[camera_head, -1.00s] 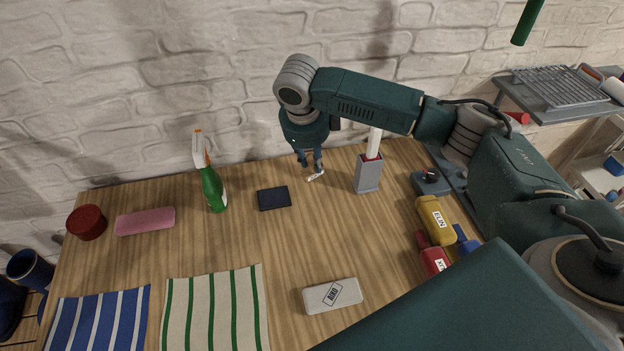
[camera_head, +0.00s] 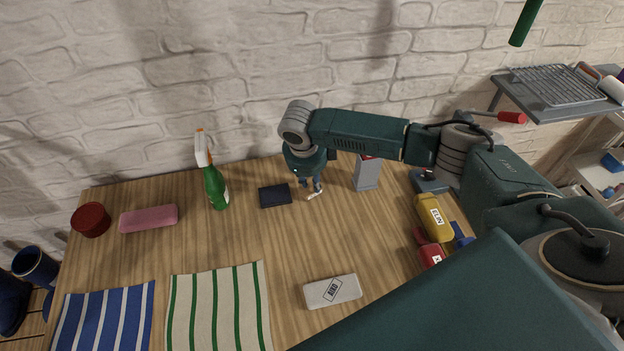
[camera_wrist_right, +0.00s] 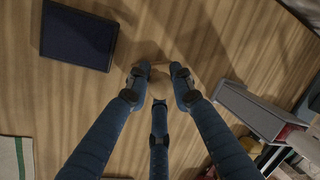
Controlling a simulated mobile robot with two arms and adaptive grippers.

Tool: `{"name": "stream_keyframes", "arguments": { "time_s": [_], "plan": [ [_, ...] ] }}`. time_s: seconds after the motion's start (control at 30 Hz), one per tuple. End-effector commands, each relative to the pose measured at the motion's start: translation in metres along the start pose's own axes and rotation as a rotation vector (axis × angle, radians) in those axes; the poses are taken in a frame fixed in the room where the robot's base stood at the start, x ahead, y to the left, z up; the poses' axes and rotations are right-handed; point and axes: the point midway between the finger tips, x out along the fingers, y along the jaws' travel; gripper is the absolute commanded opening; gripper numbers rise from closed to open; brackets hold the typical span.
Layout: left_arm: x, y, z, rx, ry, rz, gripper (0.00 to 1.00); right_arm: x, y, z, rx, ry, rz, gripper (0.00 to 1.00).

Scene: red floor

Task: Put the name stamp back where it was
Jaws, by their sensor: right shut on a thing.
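My right gripper (camera_head: 315,187) is low over the back middle of the wooden table, pointing down, just right of a dark blue ink pad (camera_head: 275,195). It is shut on a small pale thing, seemingly the name stamp (camera_head: 316,194), whose end shows under the fingers. In the right wrist view the fingers (camera_wrist_right: 158,74) close on this beige piece, mostly hidden between the tips. The ink pad (camera_wrist_right: 78,36) shows there at upper left. I cannot tell whether the stamp touches the table. My left gripper is not in view.
A grey holder (camera_head: 367,174) stands close right of the gripper. A green spray bottle (camera_head: 215,187) and pink case (camera_head: 148,219) are left. The table's middle is clear.

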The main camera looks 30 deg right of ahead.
Motion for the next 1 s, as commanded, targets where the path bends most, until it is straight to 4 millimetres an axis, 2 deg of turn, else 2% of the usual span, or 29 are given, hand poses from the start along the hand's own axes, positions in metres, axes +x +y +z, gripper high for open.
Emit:
{"name": "stream_keyframes", "arguments": {
  "time_s": [0.03, 0.07, 0.13, 0.17, 0.43, 0.57, 0.67, 1.0],
  "plan": [
    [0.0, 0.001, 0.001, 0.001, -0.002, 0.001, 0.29, 0.002, 0.001, 0.0, 0.0, 0.001, 0.0, 0.05],
    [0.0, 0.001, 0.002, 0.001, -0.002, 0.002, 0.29, 0.003, 0.001, 0.0, 0.0, 0.001, 0.0, 0.24],
    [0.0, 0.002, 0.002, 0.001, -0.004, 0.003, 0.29, 0.002, 0.001, 0.0, 0.0, 0.001, 0.0, 0.38],
    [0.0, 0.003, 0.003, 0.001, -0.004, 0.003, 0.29, 0.002, 0.001, -0.001, 0.0, 0.001, 0.0, 0.41],
    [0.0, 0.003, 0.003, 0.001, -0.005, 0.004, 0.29, 0.001, 0.0, 0.0, 0.0, 0.001, 0.0, 0.41],
    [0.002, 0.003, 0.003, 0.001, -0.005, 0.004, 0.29, -0.007, -0.001, 0.001, 0.0, -0.003, -0.001, 0.41],
    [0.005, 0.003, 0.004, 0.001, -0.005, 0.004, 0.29, -0.022, -0.001, 0.001, -0.001, -0.004, -0.001, 0.41],
    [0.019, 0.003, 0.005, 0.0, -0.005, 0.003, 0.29, -0.093, -0.001, 0.001, 0.0, -0.003, -0.002, 0.41]
  ]
}}
